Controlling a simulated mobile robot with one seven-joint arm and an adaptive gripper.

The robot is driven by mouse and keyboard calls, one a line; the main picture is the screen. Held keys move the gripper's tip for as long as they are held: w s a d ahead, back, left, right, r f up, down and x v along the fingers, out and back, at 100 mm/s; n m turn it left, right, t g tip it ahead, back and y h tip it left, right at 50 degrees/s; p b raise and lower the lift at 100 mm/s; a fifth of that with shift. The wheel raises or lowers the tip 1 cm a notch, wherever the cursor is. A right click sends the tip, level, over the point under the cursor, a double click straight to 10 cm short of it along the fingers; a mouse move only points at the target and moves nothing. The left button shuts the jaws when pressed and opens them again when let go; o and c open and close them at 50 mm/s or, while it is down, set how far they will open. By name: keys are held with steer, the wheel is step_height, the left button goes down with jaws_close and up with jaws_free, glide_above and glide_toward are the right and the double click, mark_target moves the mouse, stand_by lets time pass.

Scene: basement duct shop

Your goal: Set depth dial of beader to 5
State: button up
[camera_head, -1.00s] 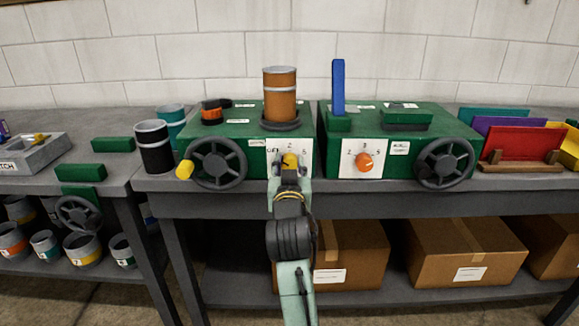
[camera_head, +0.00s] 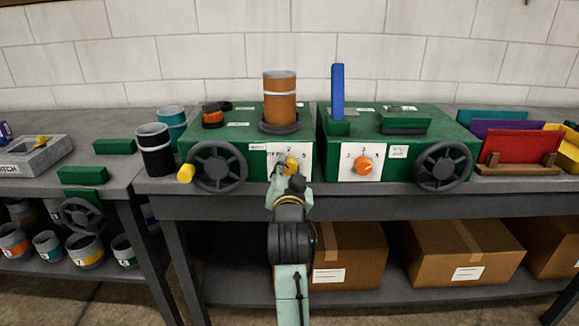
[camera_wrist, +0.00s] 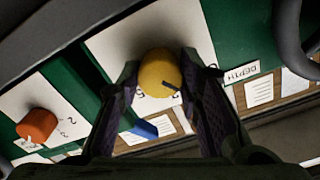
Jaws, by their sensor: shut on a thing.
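A yellow dial (camera_head: 291,162) sits on the white scale plate (camera_head: 275,170) on the front of the left green machine (camera_head: 235,135). My gripper (camera_head: 289,172) is shut on this dial. In the wrist view the yellow dial (camera_wrist: 160,72) sits between the two dark fingers of my gripper (camera_wrist: 160,85), beside a label reading DEPTH (camera_wrist: 241,72). A dark pointer mark shows on the dial's face, toward the lower right in that view. Some scale numbers are hidden by the dial and fingers, so I cannot tell the exact setting.
The right green machine (camera_head: 400,125) has an orange dial (camera_head: 363,167). Dark handwheels (camera_head: 218,167) and (camera_head: 443,164) stick out in front. A brown cylinder (camera_head: 280,97) stands on the left machine. Cardboard boxes (camera_head: 465,250) sit on the shelf below.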

steer(key=m+p, duration=0.1)
steer(key=m, duration=0.3)
steer(key=shift+a+r+m, duration=0.1)
steer(key=shift+m, duration=0.2)
steer(key=m, duration=0.9)
steer(key=shift+m, duration=0.4)
steer(key=shift+m+b, duration=0.7)
steer(key=shift+m, duration=1.4)
steer(key=shift+r, duration=0.1)
steer(key=o, duration=1.2)
steer(key=shift+c, duration=0.2)
steer(key=shift+s+f, duration=0.1)
steer(key=shift+f, duration=0.1)
